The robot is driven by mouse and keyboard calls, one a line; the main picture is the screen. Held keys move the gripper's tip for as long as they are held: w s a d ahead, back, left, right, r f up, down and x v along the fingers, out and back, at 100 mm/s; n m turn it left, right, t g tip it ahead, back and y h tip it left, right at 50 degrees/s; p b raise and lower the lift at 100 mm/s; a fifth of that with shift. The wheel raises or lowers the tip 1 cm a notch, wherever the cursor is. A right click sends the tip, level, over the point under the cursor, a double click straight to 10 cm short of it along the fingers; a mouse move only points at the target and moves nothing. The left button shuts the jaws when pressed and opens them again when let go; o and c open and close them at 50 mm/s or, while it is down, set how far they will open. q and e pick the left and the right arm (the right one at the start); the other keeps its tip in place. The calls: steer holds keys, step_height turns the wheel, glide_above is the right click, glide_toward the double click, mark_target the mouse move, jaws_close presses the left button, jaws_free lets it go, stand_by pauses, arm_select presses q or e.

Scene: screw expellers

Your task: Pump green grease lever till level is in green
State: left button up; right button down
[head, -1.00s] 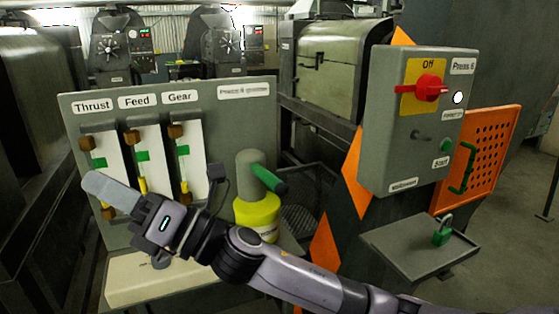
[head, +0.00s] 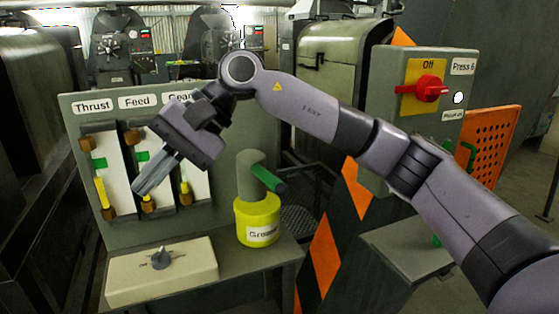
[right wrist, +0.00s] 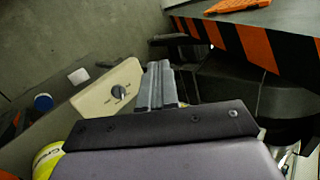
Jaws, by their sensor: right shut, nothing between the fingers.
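The grease pump is a yellow pot (head: 258,222) with a grey head and a green lever (head: 269,178) sticking out to the right. Its yellow edge also shows in the right wrist view (right wrist: 46,160). The panel at left has the Thrust gauge (head: 112,180), Feed gauge (head: 129,150) and Gear gauge (head: 197,188). Yellow columns show below the green marks on Thrust and Feed; Gear's upper part is hidden by my gripper. My right gripper (head: 140,190) is shut and empty, in front of the Feed gauge, left of the lever and apart from it. My left gripper is not in view.
A cream box with a grey knob (head: 160,258) sits on the bench below the gauges and shows in the right wrist view (right wrist: 118,91). A grey control box with a red switch (head: 430,89) stands right, partly behind my arm. An orange perforated panel (head: 497,140) is beyond it.

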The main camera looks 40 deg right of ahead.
steer(key=s+d+r+h, duration=0.1)
steer(key=d+r+h, duration=0.3)
steer(key=d, duration=0.7)
steer(key=s+d+r+n+t+h, duration=0.1)
steer(key=d+r+h, duration=0.4)
steer(key=d, duration=0.7)
steer(key=shift+s+d+r+n, duration=0.15)
steer(key=shift+d+r+n, duration=0.15)
steer(key=shift+r, duration=0.2)
steer(key=shift+f, duration=0.15)
steer(key=b, duration=0.3)
glide_toward(264, 176)
steer(key=s+d+r, duration=0.1)
steer(key=s+d, duration=0.1)
steer(key=shift+a+f, duration=0.3)
steer(key=shift+f, duration=0.7)
steer(key=shift+a+f, duration=0.25)
steer(key=shift+f, duration=0.75)
steer(key=shift+a+f, duration=0.3)
steer(key=shift+f, duration=0.7)
